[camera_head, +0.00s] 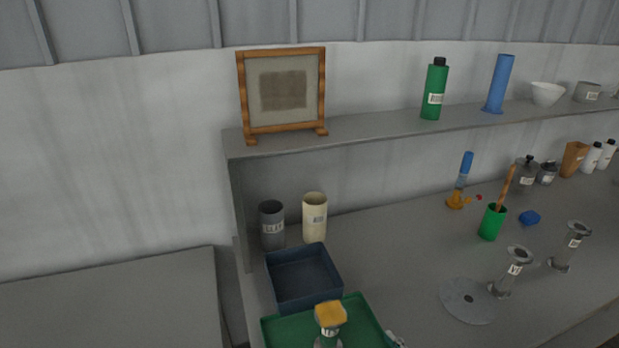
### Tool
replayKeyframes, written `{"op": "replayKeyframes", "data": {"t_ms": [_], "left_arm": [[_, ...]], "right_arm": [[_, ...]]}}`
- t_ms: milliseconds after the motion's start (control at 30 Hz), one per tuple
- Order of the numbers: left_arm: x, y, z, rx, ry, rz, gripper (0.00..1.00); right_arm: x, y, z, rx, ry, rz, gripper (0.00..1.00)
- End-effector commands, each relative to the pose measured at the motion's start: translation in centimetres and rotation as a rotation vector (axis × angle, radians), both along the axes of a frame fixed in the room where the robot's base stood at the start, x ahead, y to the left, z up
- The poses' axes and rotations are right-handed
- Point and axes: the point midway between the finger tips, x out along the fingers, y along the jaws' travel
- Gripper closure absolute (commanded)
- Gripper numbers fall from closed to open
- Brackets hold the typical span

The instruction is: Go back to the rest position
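Neither of my grippers can be made out in the head view. A small pale grey piece is cut off by the bottom edge, just right of the green tray (282,327); I cannot tell what it is. A vessel with a yellow top (330,316) and a label stands on the green tray. The tray is partly cut off by the bottom edge.
A dark blue bin (303,277) stands behind the tray, with a grey cup (271,225) and a cream cup (314,218) behind it. A grey disc (467,303), two flanged stands and a green cup (492,222) are on the right. A raised shelf (380,123) runs behind.

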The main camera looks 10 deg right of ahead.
Motion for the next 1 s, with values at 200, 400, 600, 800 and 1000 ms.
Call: {"op": "replayKeyframes", "data": {"t_ms": [200,400,600,800,1000], "left_arm": [[0.0,0.0,0.0,0.0,0.0,0.0,0.41],[0.0,0.0,0.0,0.0,-0.001,0.0,0.41],[0.0,0.0,0.0,0.0,0.0,0.0,0.41],[0.1,0.0,0.0,0.0,0.0,0.0,0.41],[0.1,0.0,-0.1,0.0,-0.001,0.0,0.41]], "right_arm": [[-0.2,-1.7,-3.6,-0.107,0.181,-0.119,0.18],[-3.3,-4.2,-8.7,-0.253,0.501,-0.251,0.18],[-7.1,-5.2,-11.2,-0.326,0.739,-0.302,0.18],[-10.9,-5.5,-12.5,-0.366,0.941,-0.319,0.18],[-11.0,-5.4,-16.8,-0.385,1.01,-0.314,0.18]]}}
